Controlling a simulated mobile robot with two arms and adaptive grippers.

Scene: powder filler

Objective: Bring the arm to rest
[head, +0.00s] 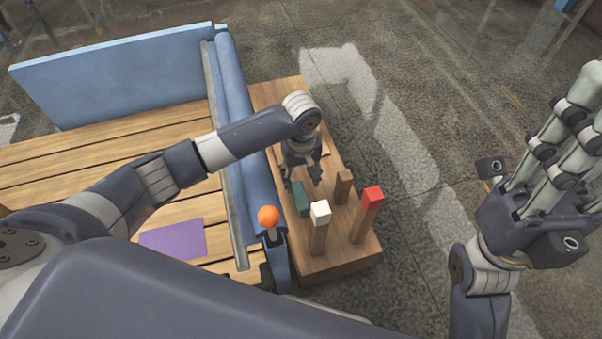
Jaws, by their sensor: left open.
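My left arm reaches in from the left across the slatted bench. My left gripper (303,178) points down, open, over the wooden block with posts (340,262). Its fingers are close to a dark green piece (301,199); I cannot tell whether they touch it. I see nothing clearly held in it. My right gripper (548,200) is at the right edge with its fingers pointing up.
A white-topped post (320,213), a red-topped post (370,197) and a plain wooden post (344,186) stand on the block. An orange ball-topped lever (268,216) is beside the blue rail (240,125). A purple sheet (174,239) lies on the slats. Floor right of the block is clear.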

